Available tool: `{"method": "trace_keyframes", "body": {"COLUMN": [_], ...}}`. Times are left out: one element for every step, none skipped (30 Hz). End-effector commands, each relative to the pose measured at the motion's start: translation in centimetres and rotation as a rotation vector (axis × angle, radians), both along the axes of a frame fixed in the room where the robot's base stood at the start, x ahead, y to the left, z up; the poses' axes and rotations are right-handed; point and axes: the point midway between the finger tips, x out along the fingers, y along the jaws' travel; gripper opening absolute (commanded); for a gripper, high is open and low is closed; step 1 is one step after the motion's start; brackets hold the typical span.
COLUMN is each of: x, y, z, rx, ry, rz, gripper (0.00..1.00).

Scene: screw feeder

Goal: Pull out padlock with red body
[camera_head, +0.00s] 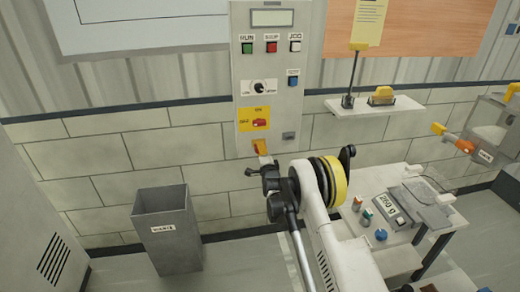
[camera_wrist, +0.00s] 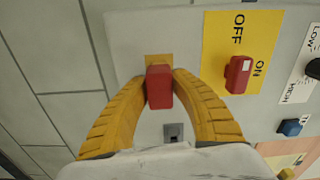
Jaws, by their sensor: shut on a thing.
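A grey control panel (camera_head: 277,72) hangs on the wall. My gripper (camera_wrist: 160,82) has yellow fingers closed on both sides of a red block, the padlock body (camera_wrist: 160,92), in the wrist view. A small yellow patch (camera_wrist: 158,59) shows just beyond the padlock body, against the panel; any shackle is hidden. In the head view my gripper (camera_head: 259,147) is at the panel's lower left, below the yellow OFF/ON plate (camera_head: 247,114), and the padlock cannot be made out. A separate red switch handle (camera_wrist: 238,74) sits on that plate, apart from my fingers.
A small grey latch (camera_wrist: 173,131) is on the panel beside my gripper. Buttons and a dial (camera_head: 259,87) are higher up. A wall shelf (camera_head: 375,107) and a white bench (camera_head: 400,220) stand to the right, and a grey bin (camera_head: 168,240) to the left.

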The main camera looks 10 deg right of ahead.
Motion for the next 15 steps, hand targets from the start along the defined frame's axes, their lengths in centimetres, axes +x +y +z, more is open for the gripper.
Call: {"method": "trace_keyframes", "body": {"x": [0.01, 0.01, -0.01, -0.04, -0.07, -0.13, -0.18, -0.24, -0.34, -0.41, -0.48, -0.58, -0.65, -0.71, -0.80], "y": [-0.01, -0.01, 0.00, 0.00, 0.00, 0.00, 0.00, 0.00, -0.01, -0.01, -0.01, -0.01, -0.01, -0.01, -0.01], "z": [0.03, 0.03, 0.04, 0.04, 0.04, 0.04, 0.04, 0.04, 0.03, 0.03, 0.03, 0.02, 0.02, 0.02, 0.03], "rx": [-0.002, -0.002, -0.002, -0.002, -0.002, -0.002, -0.002, -0.002, -0.002, -0.002, -0.002, -0.002, -0.002, -0.001, -0.001], "ry": [-0.001, -0.001, -0.001, -0.001, -0.001, -0.001, -0.001, -0.001, -0.001, -0.001, 0.000, 0.000, 0.000, 0.000, 0.000], "rz": [0.000, 0.000, 0.000, 0.000, 0.000, 0.000, 0.000, 0.000, 0.000, 0.000, 0.000, 0.000, 0.000, 0.000, 0.000], "gripper": [0.00, 0.00, 0.00, 0.00, 0.00, 0.00, 0.00, 0.00, 0.00, 0.00, 0.00, 0.00, 0.00, 0.00, 0.00]}}
